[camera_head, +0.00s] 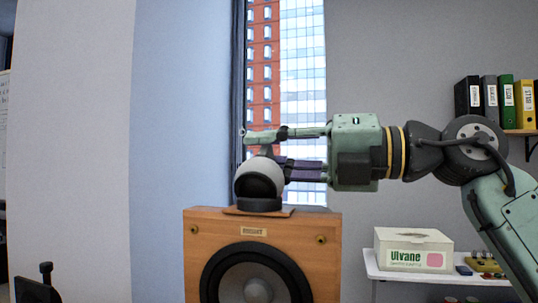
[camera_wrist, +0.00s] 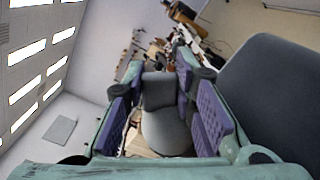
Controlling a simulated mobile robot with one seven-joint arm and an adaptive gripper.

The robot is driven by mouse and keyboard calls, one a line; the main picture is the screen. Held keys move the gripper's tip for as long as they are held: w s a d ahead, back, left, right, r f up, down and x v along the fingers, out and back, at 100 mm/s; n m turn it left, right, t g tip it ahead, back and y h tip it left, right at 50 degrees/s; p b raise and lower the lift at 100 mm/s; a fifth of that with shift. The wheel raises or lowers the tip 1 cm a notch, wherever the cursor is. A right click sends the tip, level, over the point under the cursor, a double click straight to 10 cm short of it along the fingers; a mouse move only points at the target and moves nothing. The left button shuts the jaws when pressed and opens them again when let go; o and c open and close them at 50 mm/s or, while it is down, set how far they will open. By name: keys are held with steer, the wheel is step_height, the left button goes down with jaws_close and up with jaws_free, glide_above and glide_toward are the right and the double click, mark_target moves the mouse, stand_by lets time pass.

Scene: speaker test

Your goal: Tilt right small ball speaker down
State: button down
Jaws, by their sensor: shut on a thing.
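A small ball speaker (camera_head: 254,178), white-grey with a dark round front, sits on a dark round base on top of the wooden speaker box (camera_head: 312,224) in the head view. Its dark front faces the camera and slightly downward. My gripper (camera_head: 272,151) reaches in from the right at the ball's height, with one green finger across its top and purple pads at its right side. The gripper is shut on the ball speaker. In the wrist view a rounded grey surface (camera_wrist: 166,132), apparently the ball, lies between the purple pads. Only one ball speaker shows.
A white box marked Ulvane (camera_head: 413,250) stands on a white shelf at lower right. Binders (camera_head: 495,98) stand on a wall shelf at upper right. A tall window (camera_head: 290,80) is behind the gripper. A large dark grey surface (camera_wrist: 270,90) fills the wrist view's right.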

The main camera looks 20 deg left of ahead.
steer(key=shift+s+a+f, duration=0.1)
steer(key=shift+s+f, duration=0.1)
steer(key=c, duration=1.6)
jaws_free()
steer(key=o, duration=0.3)
steer(key=shift+r, duration=0.1)
steer(key=shift+w, duration=0.1)
steer(key=shift+d, duration=0.6)
steer(key=d, duration=1.1)
steer(key=shift+c, duration=0.3)
